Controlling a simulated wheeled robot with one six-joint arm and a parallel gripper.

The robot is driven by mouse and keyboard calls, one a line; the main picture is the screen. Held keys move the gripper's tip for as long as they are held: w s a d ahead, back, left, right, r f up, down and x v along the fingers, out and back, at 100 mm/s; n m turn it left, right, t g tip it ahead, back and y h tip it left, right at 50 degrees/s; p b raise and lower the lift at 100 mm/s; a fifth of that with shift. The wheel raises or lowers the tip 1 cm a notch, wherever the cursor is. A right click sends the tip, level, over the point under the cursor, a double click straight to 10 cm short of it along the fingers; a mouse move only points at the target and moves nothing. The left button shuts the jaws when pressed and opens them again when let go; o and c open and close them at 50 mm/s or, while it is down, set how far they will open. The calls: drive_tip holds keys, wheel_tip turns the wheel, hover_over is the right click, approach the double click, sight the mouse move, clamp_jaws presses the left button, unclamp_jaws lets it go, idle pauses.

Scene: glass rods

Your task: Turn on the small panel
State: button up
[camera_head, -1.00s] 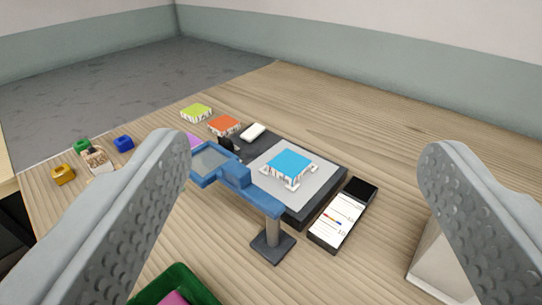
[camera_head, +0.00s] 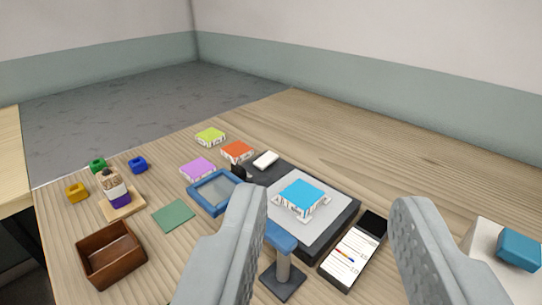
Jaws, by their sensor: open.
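A flat panel (camera_head: 312,234) with a pale grey face and black frame lies on the table just beyond my fingers. A blue-topped piece with white feet (camera_head: 301,193) stands on its face. A small white block or button (camera_head: 265,160) sits on the dark part at its far left; I cannot tell which. A slim black device (camera_head: 345,256) with a bright white screen lies to its right. My gripper (camera_head: 328,198) is open and empty, with the panel showing between its fingers. The left finger hides part of the blue stand. I cannot tell which item is the small panel.
Orange (camera_head: 237,150), green (camera_head: 210,136) and purple (camera_head: 197,168) pieces lie behind. A brown box (camera_head: 111,254) is at left; a white box (camera_head: 490,248) bearing a blue block is at right.

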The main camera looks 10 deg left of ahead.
drive_tip(key=shift+n+g, duration=0.4)
drive_tip(key=shift+g, duration=0.4)
drive_tip(key=x, duration=0.4)
drive_tip(key=shift+w+d+r, duration=0.1)
drive_tip(key=shift+w+d, duration=0.05)
clamp_jaws()
drive_tip(key=w+f+n+g+y, duration=0.2)
drive_tip(key=w+n+g, duration=0.1)
drive_tip(key=w, duration=0.5)
drive_tip(key=w+a+f+n+g+y, duration=0.1)
drive_tip(key=w+f+n+g+y, duration=0.1)
drive_tip(key=w, duration=0.7)
drive_tip(key=w+f+n+g+y, duration=0.2)
drive_tip(key=w+f+n+g, duration=0.1)
drive_tip(key=w, duration=0.6)
drive_tip(key=shift+w+a+f+n+g+y, duration=0.25)
drive_tip(key=shift+f+n+g, duration=0.2)
drive_tip(key=shift+n, duration=0.85)
